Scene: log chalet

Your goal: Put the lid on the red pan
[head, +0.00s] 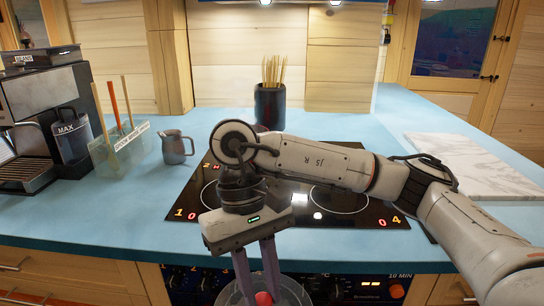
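My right gripper (262,290) hangs from the arm that comes in from the right, fingers pointing down, in front of the counter's near edge. Its fingers close on the red knob of a clear, round glass lid (295,294). The lid is cut off by the bottom of the picture. I see no red pan in this view; my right arm covers part of the hob. My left gripper is not in view.
The black hob (335,202) lies under my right arm on the blue counter (120,228). A grey jug (174,148), a clear utensil holder (124,150) and a coffee machine (45,110) stand left. A dark pot of sticks (269,106) stands behind; a marble board (475,165) lies right.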

